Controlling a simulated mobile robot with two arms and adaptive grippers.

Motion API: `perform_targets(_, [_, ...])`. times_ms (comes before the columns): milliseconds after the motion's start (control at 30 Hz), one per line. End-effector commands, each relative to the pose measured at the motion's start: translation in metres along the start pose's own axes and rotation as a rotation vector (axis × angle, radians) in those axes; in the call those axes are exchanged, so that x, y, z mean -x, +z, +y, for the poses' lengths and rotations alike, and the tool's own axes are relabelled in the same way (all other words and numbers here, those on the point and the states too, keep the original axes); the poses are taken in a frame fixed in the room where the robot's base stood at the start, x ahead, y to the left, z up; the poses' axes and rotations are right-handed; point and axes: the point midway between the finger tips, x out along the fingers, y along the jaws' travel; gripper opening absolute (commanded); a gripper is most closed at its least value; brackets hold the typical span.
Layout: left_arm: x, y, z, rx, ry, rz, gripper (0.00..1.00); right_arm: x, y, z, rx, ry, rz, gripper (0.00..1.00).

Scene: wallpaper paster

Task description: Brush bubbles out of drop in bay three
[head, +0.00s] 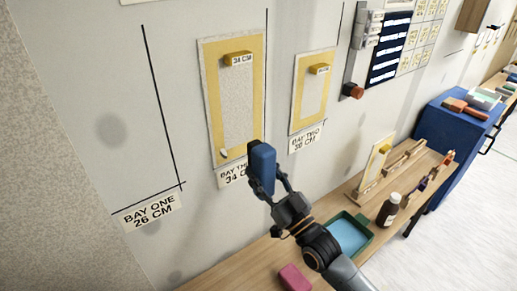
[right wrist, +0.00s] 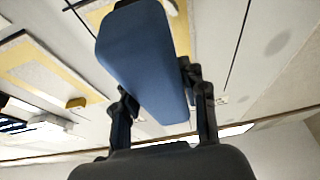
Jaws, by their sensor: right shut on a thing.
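The drop in bay three (head: 240,100) hangs on the wall, a pale textured strip with a yellow border and a yellow "34 CM" tag at its top. Its bay sign (head: 231,175) is partly hidden by what I hold. A small pale bump (head: 224,153) shows at its lower left; I cannot tell if it is a bubble. My right gripper (head: 271,184) is shut on a blue block-shaped brush (head: 262,160), which overlaps the drop's lower right corner in the picture. Contact with the paper cannot be told. The brush fills the middle of the right wrist view (right wrist: 145,60). My left gripper is not in view.
The bay two drop (head: 311,95) hangs to the right; bay one (head: 149,211) is bare at the left. Below, the wooden bench (head: 262,265) holds a green tray (head: 348,235), a brown bottle (head: 389,209) and a pink block (head: 293,277). A red-knobbed fixture (head: 354,90) juts from the wall.

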Motion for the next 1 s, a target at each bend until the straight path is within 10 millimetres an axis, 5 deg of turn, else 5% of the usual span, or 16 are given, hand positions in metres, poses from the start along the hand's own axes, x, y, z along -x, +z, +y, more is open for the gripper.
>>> perform_targets(167, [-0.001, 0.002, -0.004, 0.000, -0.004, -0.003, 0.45, 0.006, 0.005, 0.001, -0.007, 0.012, 0.003, 0.10])
perform_targets(467, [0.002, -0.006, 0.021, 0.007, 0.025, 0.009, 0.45, 0.005, 0.004, 0.001, -0.007, 0.013, 0.003, 0.10])
perform_targets(1000, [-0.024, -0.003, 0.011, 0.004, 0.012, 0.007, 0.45, -0.044, 0.026, 0.001, -0.007, 0.012, 0.005, 0.10])
